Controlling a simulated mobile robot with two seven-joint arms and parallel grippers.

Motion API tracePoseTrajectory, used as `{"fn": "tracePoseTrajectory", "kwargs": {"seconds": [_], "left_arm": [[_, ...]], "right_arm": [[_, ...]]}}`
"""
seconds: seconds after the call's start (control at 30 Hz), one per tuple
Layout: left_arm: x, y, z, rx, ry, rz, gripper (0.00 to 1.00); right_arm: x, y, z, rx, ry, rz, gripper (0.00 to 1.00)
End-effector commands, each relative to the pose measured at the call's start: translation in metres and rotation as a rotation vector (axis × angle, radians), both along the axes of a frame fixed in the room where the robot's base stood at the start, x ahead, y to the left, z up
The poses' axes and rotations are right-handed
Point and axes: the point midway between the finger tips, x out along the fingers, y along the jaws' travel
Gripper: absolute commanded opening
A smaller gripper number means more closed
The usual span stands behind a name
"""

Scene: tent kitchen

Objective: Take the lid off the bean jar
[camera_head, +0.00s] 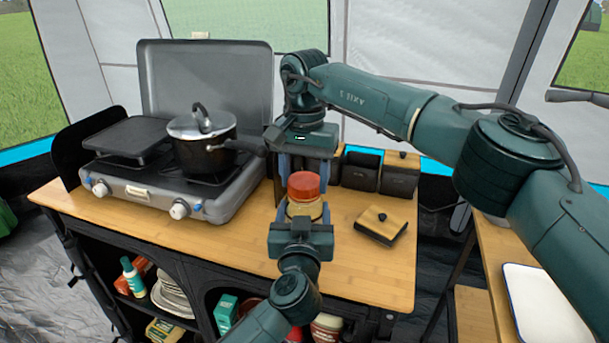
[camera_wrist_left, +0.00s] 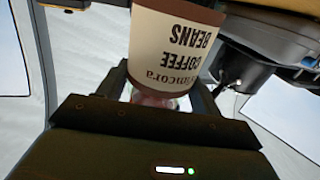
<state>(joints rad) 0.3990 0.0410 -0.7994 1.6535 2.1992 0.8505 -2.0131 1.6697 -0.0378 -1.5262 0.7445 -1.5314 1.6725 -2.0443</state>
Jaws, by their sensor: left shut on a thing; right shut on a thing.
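The bean jar (camera_head: 304,210) stands upright near the middle of the wooden counter. Its cream label with a brown band reads "coffee beans" upside down in the left wrist view (camera_wrist_left: 175,45). Its red-orange lid (camera_head: 304,184) is at the jar's mouth; I cannot tell whether it is loose. My left gripper (camera_head: 304,216), coming from the front, is shut on the jar body. My right gripper (camera_head: 303,178) points down from above, shut on the lid.
A camp stove (camera_head: 160,200) with a lidded pot (camera_head: 205,150) stands left; the pot's handle points toward my right gripper. A small wood-topped lid (camera_head: 382,224) lies right of the jar. The counter's front right is clear.

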Motion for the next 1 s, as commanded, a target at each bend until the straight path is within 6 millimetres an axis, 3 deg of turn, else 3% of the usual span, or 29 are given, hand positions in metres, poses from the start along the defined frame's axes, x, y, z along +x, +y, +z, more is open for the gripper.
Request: {"fn": "tracePoseTrajectory", "kwargs": {"seconds": [0.47,1.0], "left_arm": [[0.0,0.0,-0.001,0.002,0.001,0.0,0.02],[0.0,0.0,-0.001,0.002,0.001,0.0,0.02]], "right_arm": [[0.0,0.0,0.001,0.0,0.0,-0.002,0.29],[0.0,0.0,0.019,0.001,-0.001,-0.003,0.29]]}}
